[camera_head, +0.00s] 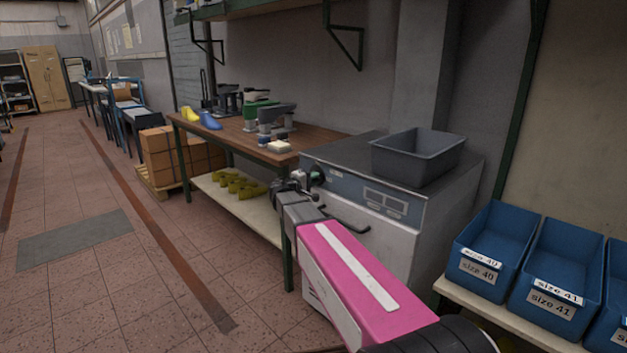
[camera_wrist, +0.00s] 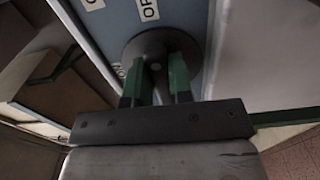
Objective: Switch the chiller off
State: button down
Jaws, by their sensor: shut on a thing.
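The chiller (camera_head: 367,241) is a pale grey cabinet with a blue control panel (camera_head: 370,190) along the top of its front. My gripper (camera_head: 310,182) is at the left end of that panel. In the wrist view a dark round knob (camera_wrist: 150,43) stands on the blue panel. The green-tipped fingers of my gripper (camera_wrist: 155,82) are shut on the knob's raised grip, one on each side. White labels sit around the knob; one at the top shows letters like "OF", partly cut off. The knob's pointer mark cannot be made out.
A grey bin (camera_head: 418,158) sits on the chiller's top. A wooden workbench (camera_head: 335,147) with tools and shoe lasts stands at the left. Blue size bins (camera_head: 496,250) stand at the right. A dark handle (camera_head: 346,226) projects from the chiller's front. The floor at left is clear.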

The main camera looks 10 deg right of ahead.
dwell(0.3)
jog(key=c, duration=1)
grip_release()
jog(key=shift+s+a, duration=0.1)
jog(key=v, duration=1)
jog(key=shift+s+a, duration=0.2)
jog(key=shift+a, duration=0.05)
jog(key=shift+a, duration=0.1)
